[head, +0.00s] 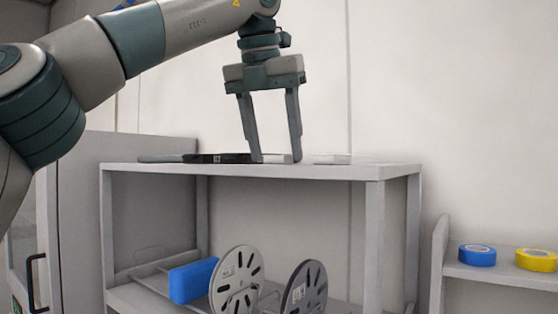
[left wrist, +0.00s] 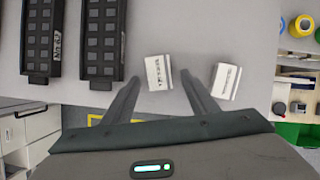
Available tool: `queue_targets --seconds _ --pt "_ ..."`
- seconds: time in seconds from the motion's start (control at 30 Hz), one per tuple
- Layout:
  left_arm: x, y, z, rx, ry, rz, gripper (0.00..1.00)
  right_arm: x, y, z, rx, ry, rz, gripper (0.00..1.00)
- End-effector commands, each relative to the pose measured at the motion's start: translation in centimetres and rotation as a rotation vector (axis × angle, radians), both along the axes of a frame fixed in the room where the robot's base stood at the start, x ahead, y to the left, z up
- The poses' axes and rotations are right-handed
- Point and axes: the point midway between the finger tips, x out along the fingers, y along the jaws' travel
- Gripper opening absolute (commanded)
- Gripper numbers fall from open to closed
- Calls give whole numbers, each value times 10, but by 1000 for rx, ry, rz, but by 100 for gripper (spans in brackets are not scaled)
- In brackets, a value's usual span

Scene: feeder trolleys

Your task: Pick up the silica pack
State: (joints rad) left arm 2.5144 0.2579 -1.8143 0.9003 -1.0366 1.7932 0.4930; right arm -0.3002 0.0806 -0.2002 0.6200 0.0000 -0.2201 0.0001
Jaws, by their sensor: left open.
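Two small white packs with dark print, which look like silica packs, lie flat on the grey trolley top (head: 240,169). In the left wrist view one silica pack (left wrist: 158,71) lies between the fingertips of my left gripper (left wrist: 160,79). The other pack (left wrist: 225,81) lies just right of the right finger. In the head view my left gripper (head: 276,158) points straight down, open, with its fingertips close to the trolley top. A thin white pack (head: 331,159) shows to its right. I cannot tell whether the fingers touch the near pack. My right gripper is not in view.
Two black trays (left wrist: 103,42) lie left of the packs. Below the top, the trolley holds a blue block (head: 192,281) and two reels (head: 236,281). Blue tape (head: 477,256) and yellow tape (head: 537,260) sit on a shelf at right.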

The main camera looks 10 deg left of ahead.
Motion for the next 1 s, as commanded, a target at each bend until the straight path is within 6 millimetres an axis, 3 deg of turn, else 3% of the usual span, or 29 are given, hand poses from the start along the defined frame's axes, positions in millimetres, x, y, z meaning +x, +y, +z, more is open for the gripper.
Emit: queue_targets --seconds 0.13,0.3,0.73,1.0 --pt "0 0 0 0 0 0 51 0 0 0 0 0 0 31" --pt "0 0 0 0 0 0 10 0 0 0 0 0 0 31" --pt "0 0 3 0 0 1 9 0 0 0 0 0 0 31" --pt "0 -1 19 -1 -1 1 9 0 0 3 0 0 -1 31"
